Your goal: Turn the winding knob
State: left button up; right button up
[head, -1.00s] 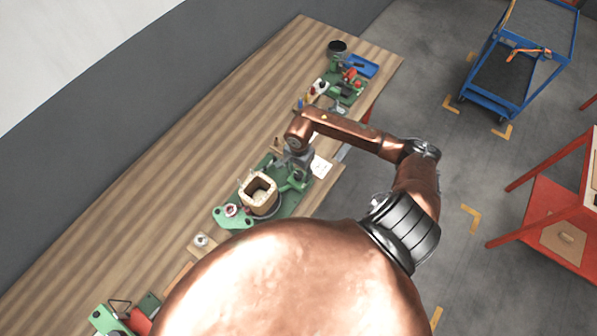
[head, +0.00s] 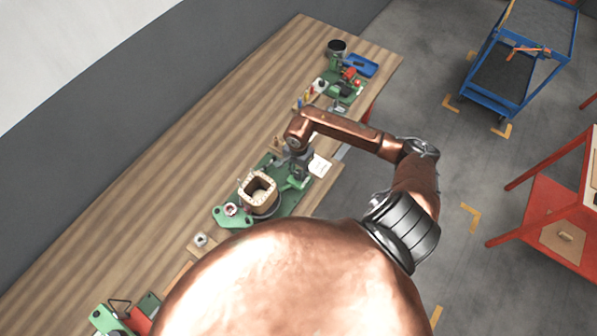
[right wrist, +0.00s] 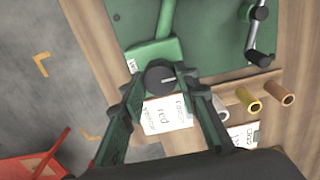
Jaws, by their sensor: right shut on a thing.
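The winding knob (right wrist: 160,76) is a dark round knob with a light pointer line, on the front of the green winding machine (right wrist: 150,54) in the right wrist view. My right gripper (right wrist: 163,86) is shut on it, one finger on each side. The pointer line points to the right in that view. In the head view my right gripper (head: 296,163) is at the green machine base (head: 232,218) and hides the knob. A square tan coil (head: 258,192) sits on that base. My left gripper is not in view.
White labelled cards (right wrist: 168,114) lie close to the gripper. A crank handle (right wrist: 259,36) is farther back. The wooden table (head: 190,140) is largely clear along the wall side.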

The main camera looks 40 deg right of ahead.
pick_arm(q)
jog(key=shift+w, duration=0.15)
pick_arm(e)
jog(key=shift+f+m+b, duration=0.1)
jog(key=shift+m+b, duration=0.35)
jog(key=shift+m, duration=0.15)
jog(key=m+b, duration=0.2)
jog(key=m, duration=0.1)
jog(key=shift+d, duration=0.1)
jog(key=m+b, duration=0.1)
jog(key=m, duration=0.3)
jog(key=shift+b, duration=0.35)
jog(key=m+b, duration=0.1)
jog(key=m, duration=0.2)
jog(key=shift+m, duration=0.3)
jog(key=m+b, duration=0.2)
jog(key=m, duration=0.7)
jog(key=shift+m, duration=0.3)
pick_arm(q)
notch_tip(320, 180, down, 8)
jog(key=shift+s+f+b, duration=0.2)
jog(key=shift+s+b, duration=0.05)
jog(key=shift+b, duration=0.1)
pick_arm(e)
jog(key=shift+m, duration=1.7)
